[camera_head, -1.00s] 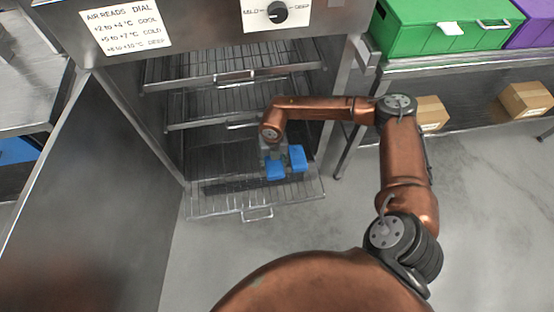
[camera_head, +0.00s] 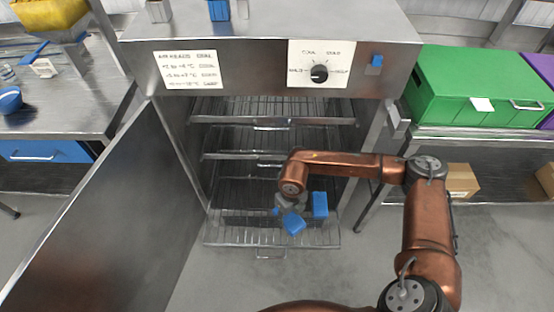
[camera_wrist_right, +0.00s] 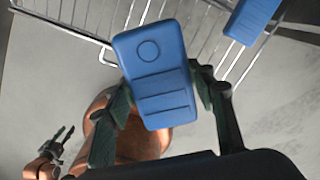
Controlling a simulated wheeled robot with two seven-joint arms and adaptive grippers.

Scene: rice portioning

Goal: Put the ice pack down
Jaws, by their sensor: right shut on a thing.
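The blue ice pack (camera_wrist_right: 157,80) is between the fingers of my right gripper (camera_wrist_right: 165,100) in the right wrist view. In the head view the tilted ice pack (camera_head: 294,223) shows just below my right gripper (camera_head: 291,206), over the pulled-out bottom wire rack (camera_head: 225,236). I cannot tell whether it touches the rack. A second blue pack (camera_head: 320,204) is on the rack to its right; it also shows at the top right of the wrist view (camera_wrist_right: 252,18). My left gripper (camera_wrist_right: 62,142) shows small at the wrist view's lower left, fingers apart and empty.
The steel cabinet (camera_head: 270,55) has a dial (camera_head: 319,73) and wire shelves above the rack. Its open door (camera_head: 110,215) stands on the left. A green crate (camera_head: 475,90) is on the right bench. Floor in front of the rack is clear.

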